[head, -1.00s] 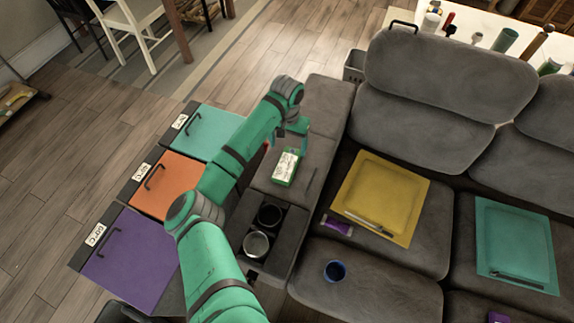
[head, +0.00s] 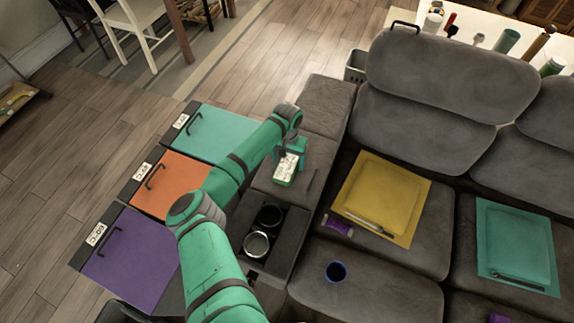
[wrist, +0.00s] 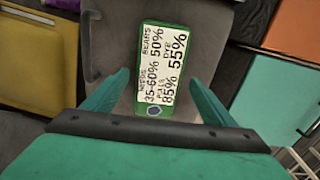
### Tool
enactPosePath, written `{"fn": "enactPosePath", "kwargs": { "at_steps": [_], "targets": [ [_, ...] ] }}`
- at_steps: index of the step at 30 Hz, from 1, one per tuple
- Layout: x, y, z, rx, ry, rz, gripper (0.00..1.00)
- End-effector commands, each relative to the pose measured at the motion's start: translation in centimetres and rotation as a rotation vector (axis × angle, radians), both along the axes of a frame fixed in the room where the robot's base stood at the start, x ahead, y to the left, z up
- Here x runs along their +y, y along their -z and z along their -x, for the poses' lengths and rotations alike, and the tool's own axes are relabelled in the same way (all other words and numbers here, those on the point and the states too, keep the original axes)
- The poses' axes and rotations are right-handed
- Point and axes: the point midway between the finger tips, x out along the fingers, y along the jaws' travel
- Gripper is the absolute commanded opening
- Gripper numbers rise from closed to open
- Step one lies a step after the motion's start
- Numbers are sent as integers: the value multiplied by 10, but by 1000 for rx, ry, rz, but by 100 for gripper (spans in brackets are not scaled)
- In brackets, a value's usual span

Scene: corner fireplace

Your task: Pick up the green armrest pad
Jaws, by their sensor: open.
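The green armrest pad (head: 285,172) lies on the grey sofa armrest (head: 264,183) in the head view. It is a small green-edged block with a white printed face. In the wrist view the pad (wrist: 163,62) lies lengthwise ahead of my gripper (wrist: 158,84), with one open finger on either side in the picture. The gripper also shows in the head view (head: 291,152), just above the pad's far end. The jaws are open and hold nothing. I cannot tell how much height is left between the fingertips and the pad.
A dark pen-like stick (head: 312,181) lies right of the pad. Two cup holders, one with a metal cup (head: 257,244), sit nearer. Teal (head: 215,134), orange (head: 170,187) and purple (head: 130,262) panels lie left. A yellow mat (head: 416,222) is on the seat.

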Motion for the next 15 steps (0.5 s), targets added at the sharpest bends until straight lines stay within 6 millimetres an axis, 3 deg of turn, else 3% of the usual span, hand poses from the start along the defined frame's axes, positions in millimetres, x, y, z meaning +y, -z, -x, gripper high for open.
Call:
{"fn": "enactPosePath", "kwargs": {
  "at_steps": [8, 13, 15],
  "targets": [
    [1, 2, 0, 0, -1, 0, 76],
    [3, 2, 0, 0, -4, 0, 35],
    [3, 2, 0, 0, -5, 0, 33]
  ]
}}
